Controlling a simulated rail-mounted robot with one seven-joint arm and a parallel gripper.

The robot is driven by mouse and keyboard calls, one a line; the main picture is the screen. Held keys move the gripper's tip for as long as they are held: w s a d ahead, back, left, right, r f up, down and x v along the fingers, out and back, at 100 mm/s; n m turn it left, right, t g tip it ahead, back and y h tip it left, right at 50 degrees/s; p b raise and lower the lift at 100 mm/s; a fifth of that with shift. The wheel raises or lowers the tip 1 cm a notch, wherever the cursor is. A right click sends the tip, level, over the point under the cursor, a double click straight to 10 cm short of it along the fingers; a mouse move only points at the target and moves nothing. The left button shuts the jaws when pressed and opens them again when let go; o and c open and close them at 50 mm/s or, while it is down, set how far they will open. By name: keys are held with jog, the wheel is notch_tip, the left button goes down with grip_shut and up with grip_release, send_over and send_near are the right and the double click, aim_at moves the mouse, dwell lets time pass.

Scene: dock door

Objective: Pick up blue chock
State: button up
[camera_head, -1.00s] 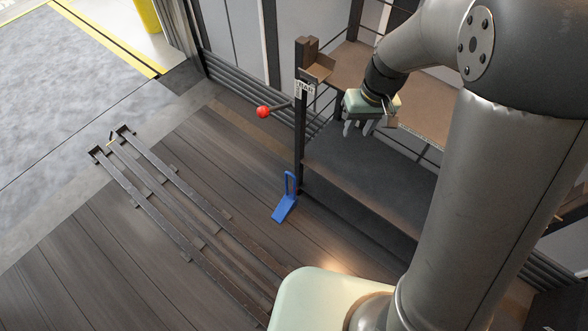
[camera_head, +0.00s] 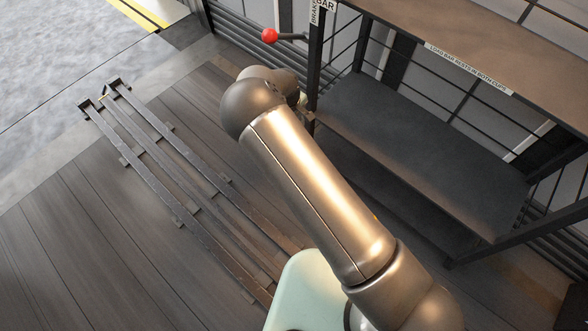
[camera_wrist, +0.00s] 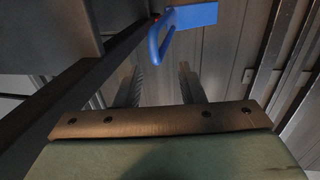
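In the head view my arm covers the chock and most of my gripper.
A dark post (camera_head: 315,55) and a rack with a low dark shelf (camera_head: 400,150) stand close beside my arm. A red-knobbed lever (camera_head: 269,36) projects from the post. Metal rails (camera_head: 150,155) lie on the plank floor to the left. Floor at lower left is clear.

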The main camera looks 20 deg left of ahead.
jog(key=f+b, duration=0.1)
jog(key=f, duration=0.1)
jog(key=w+d+f+b, duration=0.1)
jog(key=f, duration=0.2)
jog(key=w+f+b, duration=0.1)
jog(key=f, duration=0.1)
jog(key=shift+d+f, duration=0.15)
jog(key=shift+c, duration=0.2)
grip_shut()
dwell(1.1)
